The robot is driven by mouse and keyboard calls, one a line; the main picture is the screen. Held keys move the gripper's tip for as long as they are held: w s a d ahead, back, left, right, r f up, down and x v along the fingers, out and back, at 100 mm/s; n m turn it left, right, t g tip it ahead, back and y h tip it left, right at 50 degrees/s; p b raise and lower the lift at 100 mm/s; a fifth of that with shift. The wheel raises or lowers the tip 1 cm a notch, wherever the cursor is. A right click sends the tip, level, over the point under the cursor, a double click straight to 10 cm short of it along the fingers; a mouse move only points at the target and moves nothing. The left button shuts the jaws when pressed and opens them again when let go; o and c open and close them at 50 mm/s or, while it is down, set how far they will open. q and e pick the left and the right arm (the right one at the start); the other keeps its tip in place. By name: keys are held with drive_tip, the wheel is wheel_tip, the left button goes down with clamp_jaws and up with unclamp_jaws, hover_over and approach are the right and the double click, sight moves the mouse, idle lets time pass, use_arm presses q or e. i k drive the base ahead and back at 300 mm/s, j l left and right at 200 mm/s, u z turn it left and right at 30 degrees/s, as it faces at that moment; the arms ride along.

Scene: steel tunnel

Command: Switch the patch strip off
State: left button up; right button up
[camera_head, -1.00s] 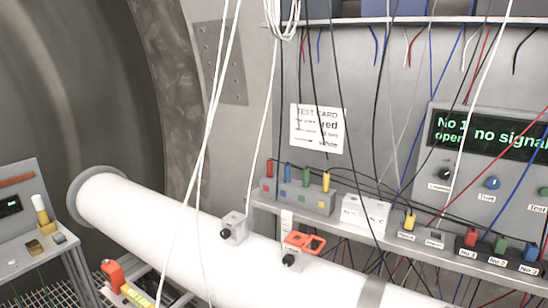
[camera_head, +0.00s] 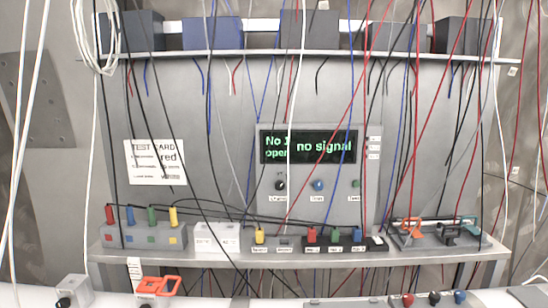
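On the shelf (camera_head: 230,258), a low strip holds a yellow plug (camera_head: 260,236) at its left part. Its black right part (camera_head: 345,248) bears red, green and blue plugs labelled No 1, No 2 and No 3. A small light piece (camera_head: 377,240) at the right end looks like a switch; its position is too small to tell. I take this to be the patch strip, but its name cannot be read. Neither of my grippers is in view.
Behind it, a panel display (camera_head: 309,148) reads "no signal", with knobs below. A grey block (camera_head: 145,238) with several coloured plugs and a white box (camera_head: 217,238) stand left. A tool tray (camera_head: 436,240) stands right. Many loose cables hang in front.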

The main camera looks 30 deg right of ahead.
sight(376, 239)
drive_tip(key=z, duration=1.5)
